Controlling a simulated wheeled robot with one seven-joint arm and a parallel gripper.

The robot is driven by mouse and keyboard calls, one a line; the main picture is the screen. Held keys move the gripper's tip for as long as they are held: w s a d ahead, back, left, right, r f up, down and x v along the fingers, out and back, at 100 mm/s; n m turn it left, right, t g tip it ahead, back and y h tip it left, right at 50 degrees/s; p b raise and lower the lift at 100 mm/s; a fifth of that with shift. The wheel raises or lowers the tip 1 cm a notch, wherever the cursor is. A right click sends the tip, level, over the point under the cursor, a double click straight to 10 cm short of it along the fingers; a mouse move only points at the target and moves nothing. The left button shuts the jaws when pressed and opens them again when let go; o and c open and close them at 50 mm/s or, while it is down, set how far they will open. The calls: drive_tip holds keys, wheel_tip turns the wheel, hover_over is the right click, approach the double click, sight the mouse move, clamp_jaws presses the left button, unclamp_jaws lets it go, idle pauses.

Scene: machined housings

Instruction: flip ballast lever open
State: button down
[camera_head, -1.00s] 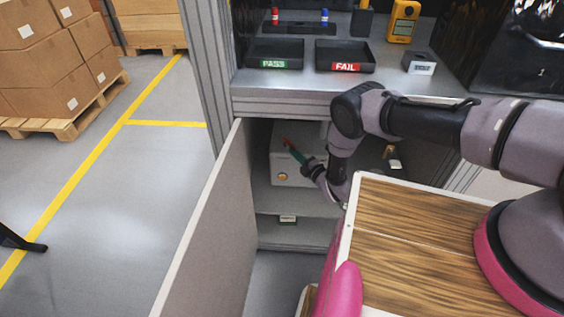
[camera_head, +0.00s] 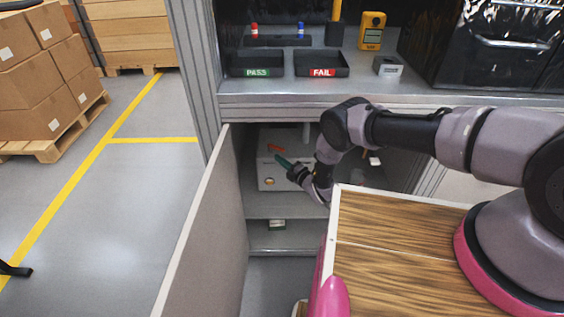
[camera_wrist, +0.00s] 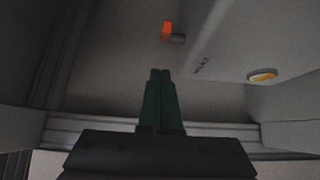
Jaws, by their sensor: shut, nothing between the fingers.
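The ballast lever is a small orange lever (camera_head: 275,148) on the upper part of a white box (camera_head: 285,183) inside the open cabinet. It lies nearly level in the head view. In the wrist view the orange lever (camera_wrist: 167,31) shows beside a short grey piece at the box's edge. My gripper (camera_head: 279,158) has green fingers shut together with nothing between them, just below the lever in the head view. In the wrist view my gripper (camera_wrist: 160,72) points toward the lever, with a visible gap. The box's right side is hidden behind my arm.
The cabinet door (camera_head: 200,230) stands open at the left. A shelf (camera_head: 265,205) bears the box, with a lower shelf beneath. The worktop (camera_head: 300,87) above carries PASS (camera_head: 257,64) and FAIL (camera_head: 321,65) trays. A round yellow button (camera_wrist: 262,76) is on the box.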

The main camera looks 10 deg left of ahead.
drive_tip(key=d, duration=1)
drive_tip(key=shift+w, duration=0.1)
idle(0.3)
